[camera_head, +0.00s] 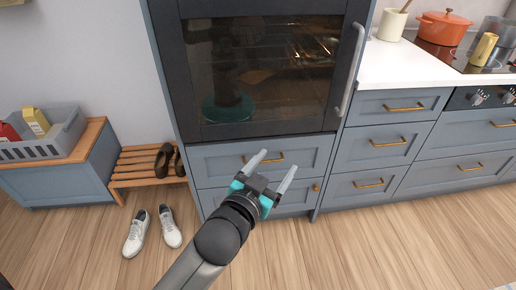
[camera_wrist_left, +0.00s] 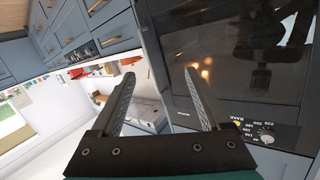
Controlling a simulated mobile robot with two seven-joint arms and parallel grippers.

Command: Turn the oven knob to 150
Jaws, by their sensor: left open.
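The built-in oven (camera_head: 262,70) has a dark glass door and stands in a tall blue-grey cabinet. Its small pale knob (camera_wrist_left: 267,139) shows on the black control panel (camera_wrist_left: 285,130) at the lower right of the left wrist view. Tiny white numbers surround the knob; its exact pointer setting is too small to tell. I cannot make out this knob in the head view. My left gripper (camera_head: 272,172) is open and empty, in front of the drawers below the oven door. In the left wrist view the open fingers (camera_wrist_left: 159,76) are apart from the knob, which lies to their right.
A long vertical handle (camera_head: 350,68) runs along the oven door's right edge. A white counter (camera_head: 388,66) with an orange pot (camera_head: 441,28) and a hob is at right. Shoes (camera_head: 152,230), a slatted bench (camera_head: 138,168) and a grey crate (camera_head: 68,140) are at left.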

